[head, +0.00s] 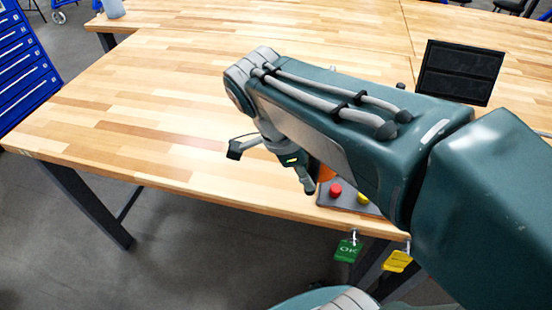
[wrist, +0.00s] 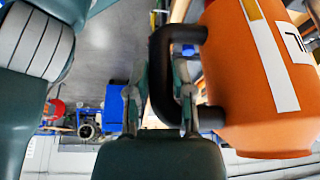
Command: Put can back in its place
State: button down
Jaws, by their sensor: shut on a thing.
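The can is orange with a black handle and a white label strip, and fills the right of the wrist view (wrist: 255,70). My gripper (wrist: 162,90) is shut on the can's black handle (wrist: 158,75), with one finger on each side of it. In the head view my gripper (head: 272,163) is over the front part of the wooden table. There only a small orange patch (head: 326,173) shows behind my arm, likely the can; my arm hides the rest.
A wooden table (head: 140,120) has wide clear room on the left. A grey box with red and yellow buttons (head: 336,190) sits at its front edge, with green (head: 347,250) and yellow (head: 397,261) tags hanging below. A black panel (head: 459,72) stands behind my arm.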

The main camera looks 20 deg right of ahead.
jog(key=shift+w+a+f, duration=0.45)
jog(key=shift+w+f, duration=1.65)
jog(key=shift+w, duration=0.15)
jog(key=shift+w+a+f, duration=0.5)
jog(key=shift+w+f, duration=1.65)
jog(key=shift+w, duration=0.15)
jog(key=shift+w+a+f, duration=0.45)
jog(key=shift+w+f, duration=1.65)
jog(key=shift+w, duration=0.15)
jog(key=shift+c, duration=2.4)
grip_release()
